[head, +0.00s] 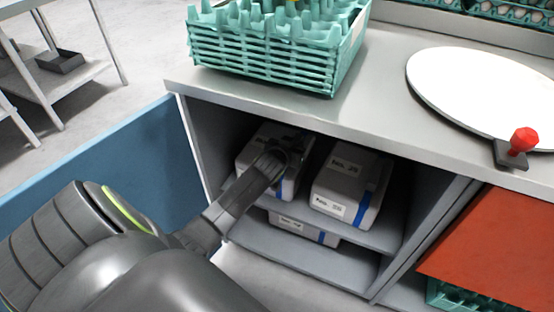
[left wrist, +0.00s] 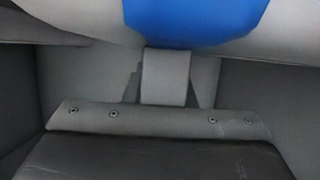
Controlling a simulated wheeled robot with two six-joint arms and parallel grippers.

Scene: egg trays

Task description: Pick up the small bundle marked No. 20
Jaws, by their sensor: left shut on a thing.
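Several grey bundles with blue bands and white labels lie on the shelves of an open cabinet in the head view. My left gripper (head: 288,155) reaches into the upper shelf and is shut on the left bundle (head: 254,151), covering part of it. In the left wrist view, a blue band (left wrist: 195,20) shows very close at the top. The right bundle (head: 349,186) lies beside it on the same shelf, and another bundle (head: 302,231) is on the shelf below. The label numbers are too small to read surely. My right gripper is not in view.
The cabinet's blue door (head: 90,150) stands open at the left. A stack of green egg trays (head: 262,72) and a white round board (head: 480,90) are on the counter above. A red-knobbed lever (head: 522,142) sits at the right, above an orange panel (head: 495,245).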

